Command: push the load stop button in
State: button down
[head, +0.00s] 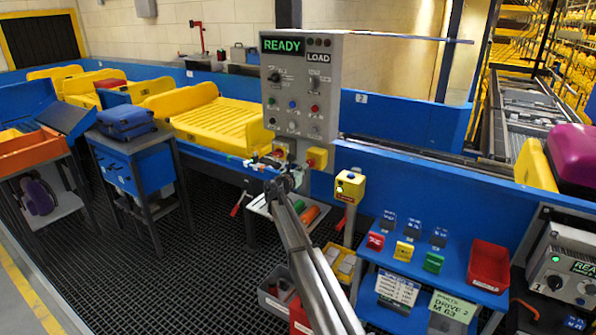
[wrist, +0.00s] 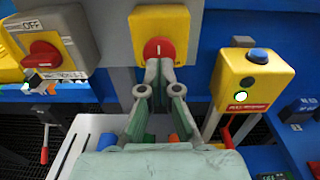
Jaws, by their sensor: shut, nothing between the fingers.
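The load stop button is a round red button (wrist: 159,48) on a yellow box (wrist: 178,22), in the upper middle of the wrist view. In the head view the yellow box (head: 318,156) sits at the lower right of the grey LOAD panel (head: 300,85). My gripper (wrist: 161,66) is shut and empty. Its fingertips are in front of the button and overlap its lower edge in the wrist view. I cannot tell whether they touch it or whether it is pressed in. In the head view my gripper's fingertips are hard to make out.
Left of the button is a red rotary switch (wrist: 41,55) on a grey box marked OFF. To the right stands a yellow box with a blue button (wrist: 258,56), also in the head view (head: 350,186). A blue table (head: 450,272) with small blocks stands at the right.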

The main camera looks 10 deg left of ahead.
jog(key=shift+x, duration=0.95)
jog(key=shift+r+x, duration=0.2)
jog(key=shift+x, duration=0.75)
jog(key=shift+w, duration=0.1)
jog(key=b, duration=0.3)
send_near(309, 163)
jog(key=shift+v, duration=2.8)
jog(key=shift+f, duration=0.15)
